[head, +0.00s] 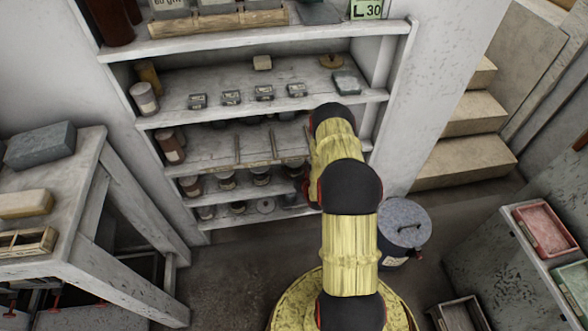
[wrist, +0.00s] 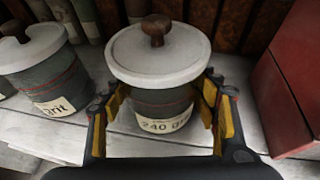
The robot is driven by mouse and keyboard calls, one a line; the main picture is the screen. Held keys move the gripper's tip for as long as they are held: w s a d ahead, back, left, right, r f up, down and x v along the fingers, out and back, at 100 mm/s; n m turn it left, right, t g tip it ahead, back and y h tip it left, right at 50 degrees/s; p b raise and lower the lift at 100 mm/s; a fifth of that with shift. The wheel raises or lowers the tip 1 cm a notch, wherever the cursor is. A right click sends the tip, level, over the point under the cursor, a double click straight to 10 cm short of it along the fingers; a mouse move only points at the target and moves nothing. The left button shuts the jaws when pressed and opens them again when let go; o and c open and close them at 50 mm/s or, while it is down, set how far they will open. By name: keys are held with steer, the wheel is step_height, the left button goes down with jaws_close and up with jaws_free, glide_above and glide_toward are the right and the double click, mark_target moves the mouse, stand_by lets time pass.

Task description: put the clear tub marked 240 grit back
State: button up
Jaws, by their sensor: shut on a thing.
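A dark grey-green pot (wrist: 160,97) with a thick whitish lid and a brown wooden knob stands upright in the middle of the wrist view. Its pale label reads "240 gr", the rest being cut off at the curve. It looks opaque rather than clear. My gripper (wrist: 166,104) is shut on it, with yellow-padded fingers at its left and right sides below the lid. I cannot tell whether its base touches the white shelf board (wrist: 135,146). In the head view my arm reaches into the lower shelves and hides the gripper and the pot.
A red box-like thing (wrist: 296,85) is close on the right. Brown upright shapes stand behind. The head view shows the shelf unit (head: 270,72), a side table (head: 85,165) and a lidded bin (head: 403,222).

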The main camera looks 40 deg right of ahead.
steer(key=shift+f, duration=0.1)
steer(key=o, duration=1.3)
steer(key=shift+c, duration=0.2)
steer(key=shift+s+r, duration=0.1)
steer(key=shift+r, duration=0.2)
steer(key=p+v, duration=0.3)
steer(key=v, duration=0.9)
steer(key=shift+a+f, duration=0.1)
steer(key=shift+f, duration=0.05)
